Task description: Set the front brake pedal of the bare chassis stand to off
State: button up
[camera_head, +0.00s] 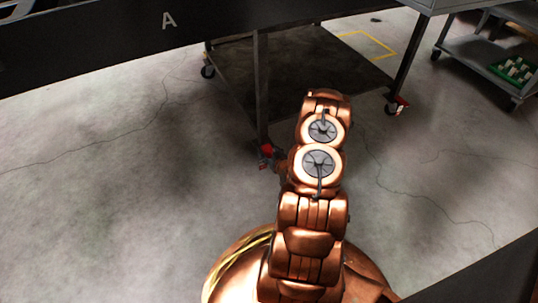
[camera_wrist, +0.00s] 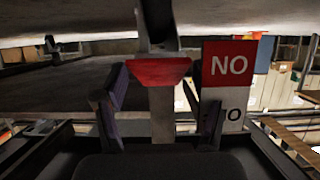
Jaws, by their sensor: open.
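A stand (camera_head: 100,40) with a dark edge marked "A" spans the top of the head view. Its near leg ends at a caster with a red brake pedal (camera_head: 266,150), just left of my arm. In the wrist view a red pedal (camera_wrist: 160,72) shows ahead, between the two fingers and below a dark upright. My gripper (camera_wrist: 158,100) is open, with one finger on each side of the pedal in the picture and nothing held. I cannot tell whether a finger touches it, or how the pedal is set. In the head view my arm mostly hides the gripper.
Another caster with a red pedal (camera_head: 400,103) stands at the right leg. A dark lower shelf (camera_head: 320,65) lies between the legs. A grey cart (camera_head: 480,60) carries a green crate (camera_head: 515,68) at right. A red and white sign (camera_wrist: 228,65) shows behind. Floor at left is clear.

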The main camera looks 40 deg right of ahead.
jog(key=shift+w+f, duration=0.1)
jog(key=shift+w, duration=0.15)
jog(key=shift+c, duration=0.2)
grip_shut()
dwell(0.4)
jog(key=shift+s+d, duration=0.1)
jog(key=shift+d, duration=0.05)
